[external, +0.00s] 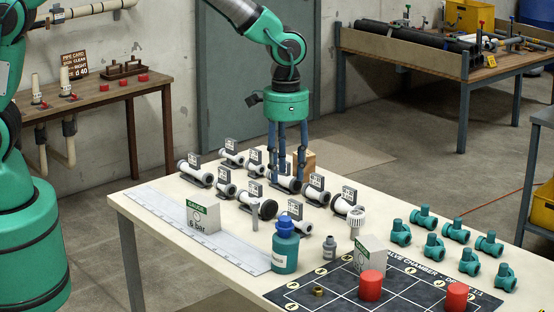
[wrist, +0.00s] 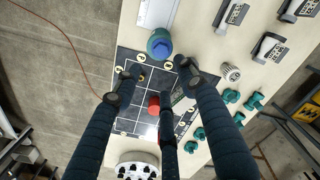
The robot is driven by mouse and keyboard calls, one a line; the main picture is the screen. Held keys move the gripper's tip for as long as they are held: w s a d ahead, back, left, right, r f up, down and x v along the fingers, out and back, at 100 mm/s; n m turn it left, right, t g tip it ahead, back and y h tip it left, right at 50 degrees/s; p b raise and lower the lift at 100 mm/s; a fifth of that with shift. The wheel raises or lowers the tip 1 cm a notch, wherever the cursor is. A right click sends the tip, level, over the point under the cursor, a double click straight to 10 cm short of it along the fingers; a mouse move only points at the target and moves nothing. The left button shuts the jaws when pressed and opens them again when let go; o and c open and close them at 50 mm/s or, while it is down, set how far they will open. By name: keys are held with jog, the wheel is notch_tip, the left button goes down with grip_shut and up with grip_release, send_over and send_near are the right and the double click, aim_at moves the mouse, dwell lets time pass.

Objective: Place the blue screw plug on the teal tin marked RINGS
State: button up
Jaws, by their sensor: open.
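A teal container (external: 285,253) with a pale label stands upright on the table beside the dark mat; the label is too small to read as RINGS. A blue knobbed piece (external: 285,228), which looks like the blue screw plug, sits upright on top of it. In the wrist view the blue piece (wrist: 163,50) shows over the teal rim (wrist: 152,39). My gripper (external: 288,180) points down over the white pipe pieces, behind and apart from the container. In the wrist view its fingers (wrist: 158,88) are spread, with nothing held between them.
A dark grid mat (external: 335,291) carries red cylinders (external: 370,286) and a brass ring (external: 318,291). White pipe pieces (external: 262,207) with tags crowd the area by my gripper. A gauge block (external: 203,215), a small grey bottle (external: 329,248) and teal valves (external: 436,247) stand nearby.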

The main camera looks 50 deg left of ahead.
jog(key=s+a+r+n+t, duration=0.1)
jog(key=s+a+r, duration=0.2)
jog(key=a+r, duration=0.8)
jog(key=s+a+r+n+t, duration=0.15)
jog(key=s+a+r, duration=0.25)
jog(key=a+r, duration=0.65)
jog(key=s+a+r+n+t, duration=0.1)
jog(key=s+a+r, duration=0.2)
jog(key=s+a, duration=0.5)
jog(key=s+a+r+n+t, duration=0.2)
jog(key=s+a+r, duration=0.1)
jog(key=s+a, duration=0.6)
jog(key=s, duration=0.4)
jog(key=shift+s+n, duration=0.1)
jog(key=shift+n, duration=0.15)
notch_tip(320, 180, down, 4)
jog(key=b, duration=0.4)
jog(key=shift+f, duration=0.15)
